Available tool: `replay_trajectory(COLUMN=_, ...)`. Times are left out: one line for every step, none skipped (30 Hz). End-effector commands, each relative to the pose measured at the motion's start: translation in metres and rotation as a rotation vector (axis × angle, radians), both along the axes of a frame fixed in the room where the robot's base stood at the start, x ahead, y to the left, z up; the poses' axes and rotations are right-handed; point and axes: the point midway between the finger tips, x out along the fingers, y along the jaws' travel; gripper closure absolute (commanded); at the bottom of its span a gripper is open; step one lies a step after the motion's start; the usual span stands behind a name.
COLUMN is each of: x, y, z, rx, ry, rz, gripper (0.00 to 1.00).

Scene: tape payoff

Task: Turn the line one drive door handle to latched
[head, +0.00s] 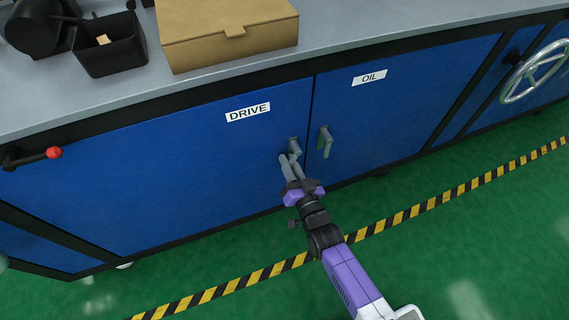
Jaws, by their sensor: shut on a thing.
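The drive door (190,165) is a blue panel with a white DRIVE label (248,112). Its grey handle (294,146) sits near the door's right edge, below and right of the label. My gripper (290,161) reaches up from the lower right and is shut on this handle. The fingers hide part of the handle, so its exact angle is hard to tell. The door appears closed, flush with the panel beside it.
The oil door (400,110) on the right has its own grey handle (325,141) close to my gripper. A red-knobbed lever (54,152) is at left and a handwheel (535,72) at right. A cardboard box (228,35) and black bin (110,48) stand on the countertop. Green floor with a striped line lies in front.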

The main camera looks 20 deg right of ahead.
Motion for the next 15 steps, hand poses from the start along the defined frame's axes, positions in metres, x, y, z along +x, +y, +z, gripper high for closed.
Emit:
replay_trajectory(x=0.003, y=-0.01, z=0.006, rx=-0.041, ry=-0.019, rz=-0.014, gripper=1.0)
replay_trajectory(x=0.003, y=-0.011, z=0.006, rx=-0.067, ry=-0.019, rz=-0.014, gripper=1.0)
replay_trajectory(x=0.003, y=-0.013, z=0.006, rx=-0.102, ry=-0.019, rz=-0.014, gripper=1.0)
replay_trajectory(x=0.003, y=-0.014, z=0.005, rx=-0.127, ry=-0.019, rz=-0.013, gripper=1.0)
replay_trajectory(x=0.003, y=-0.015, z=0.005, rx=-0.151, ry=-0.019, rz=-0.014, gripper=1.0)
replay_trajectory(x=0.003, y=-0.017, z=0.005, rx=-0.183, ry=-0.019, rz=-0.014, gripper=1.0)
replay_trajectory(x=0.003, y=-0.018, z=0.005, rx=-0.205, ry=-0.019, rz=-0.014, gripper=1.0)
replay_trajectory(x=0.003, y=-0.019, z=0.004, rx=-0.226, ry=-0.019, rz=-0.014, gripper=1.0)
replay_trajectory(x=0.003, y=-0.02, z=0.004, rx=-0.255, ry=-0.018, rz=-0.013, gripper=1.0)
replay_trajectory(x=0.003, y=-0.021, z=0.004, rx=-0.272, ry=-0.018, rz=-0.013, gripper=1.0)
replay_trajectory(x=0.003, y=-0.022, z=0.004, rx=-0.29, ry=-0.018, rz=-0.013, gripper=1.0)
replay_trajectory(x=0.003, y=-0.024, z=0.004, rx=-0.314, ry=-0.018, rz=-0.013, gripper=1.0)
replay_trajectory(x=0.003, y=-0.025, z=0.004, rx=-0.329, ry=-0.018, rz=-0.014, gripper=1.0)
replay_trajectory(x=0.003, y=-0.025, z=0.004, rx=-0.343, ry=-0.018, rz=-0.014, gripper=1.0)
replay_trajectory(x=0.003, y=-0.026, z=0.004, rx=-0.361, ry=-0.018, rz=-0.014, gripper=1.0)
